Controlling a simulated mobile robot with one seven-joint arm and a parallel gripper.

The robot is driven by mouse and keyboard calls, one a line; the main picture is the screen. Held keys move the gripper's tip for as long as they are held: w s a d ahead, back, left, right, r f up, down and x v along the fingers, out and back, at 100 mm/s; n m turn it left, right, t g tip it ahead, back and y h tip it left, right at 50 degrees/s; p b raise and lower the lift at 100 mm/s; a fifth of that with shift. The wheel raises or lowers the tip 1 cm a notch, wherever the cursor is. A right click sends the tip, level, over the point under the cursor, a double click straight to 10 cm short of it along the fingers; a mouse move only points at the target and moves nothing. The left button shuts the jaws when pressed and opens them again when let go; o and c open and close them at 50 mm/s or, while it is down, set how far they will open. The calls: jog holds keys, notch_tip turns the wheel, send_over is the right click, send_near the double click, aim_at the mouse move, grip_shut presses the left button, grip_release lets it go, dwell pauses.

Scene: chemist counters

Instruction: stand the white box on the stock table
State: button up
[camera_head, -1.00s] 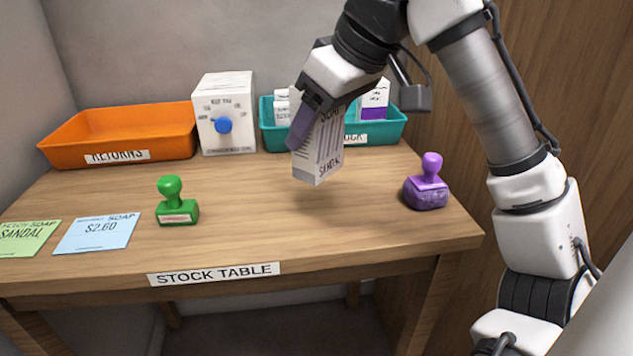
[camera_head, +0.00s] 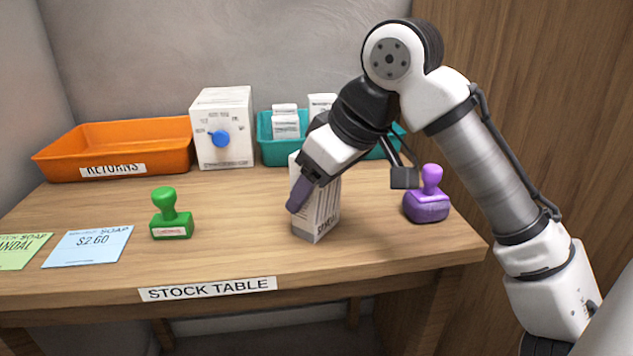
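The white box (camera_head: 322,213) is upright, slightly tilted in the picture, with dark print on its sides. Its lower end is at the wooden top of the stock table (camera_head: 240,255), between the green stamp and the purple stamp. I cannot tell for sure whether its base touches the wood. My gripper (camera_head: 303,192) comes down from the upper right and is shut on the box's upper part. One purple-grey finger shows on the near left side; the other finger is hidden behind the box.
A green stamp (camera_head: 170,215) stands left and a purple stamp (camera_head: 428,200) right. Price cards (camera_head: 88,247) lie at the left. Behind are an orange returns tray (camera_head: 115,145), a white box with a blue knob (camera_head: 222,115) and a teal stock tray (camera_head: 268,152). The table's front middle is clear.

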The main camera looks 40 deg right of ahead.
jog(key=o, duration=0.4)
jog(key=shift+r, duration=0.25)
jog(key=p+v, duration=0.3)
jog(key=v, duration=0.9)
